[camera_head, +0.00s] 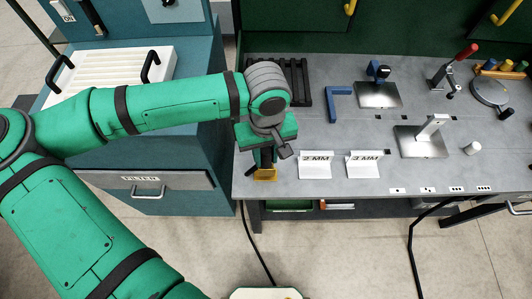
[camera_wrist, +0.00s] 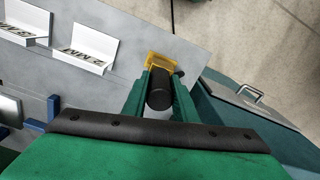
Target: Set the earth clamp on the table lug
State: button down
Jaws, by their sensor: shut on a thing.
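The earth clamp shows as a dark, rounded body (camera_wrist: 159,92) between the two green fingers of my gripper (camera_wrist: 160,80) in the wrist view. My gripper (camera_head: 264,157) is shut on it at the left front corner of the grey table (camera_head: 312,103). A yellow piece (camera_wrist: 163,61), which seems to be the table lug, sits just beyond the fingertips. In the head view the yellow piece (camera_head: 265,175) shows just below my gripper at the table's edge. The fingers hide much of the clamp, and I cannot tell whether it touches the yellow piece.
Two white angled signs (camera_head: 316,164) (camera_head: 364,164) stand right of my gripper. A black slatted rack (camera_head: 298,82) and a blue angle piece (camera_head: 336,104) lie behind. A teal cabinet (camera_head: 192,196) stands close on the left. A dark cable (camera_head: 256,245) hangs below the table.

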jog(key=shift+f, duration=0.45)
jog(key=c, duration=1.4)
grip_release()
jog(key=shift+o, duration=0.2)
notch_tip(320, 180, up, 11)
jog(key=shift+f, duration=0.1)
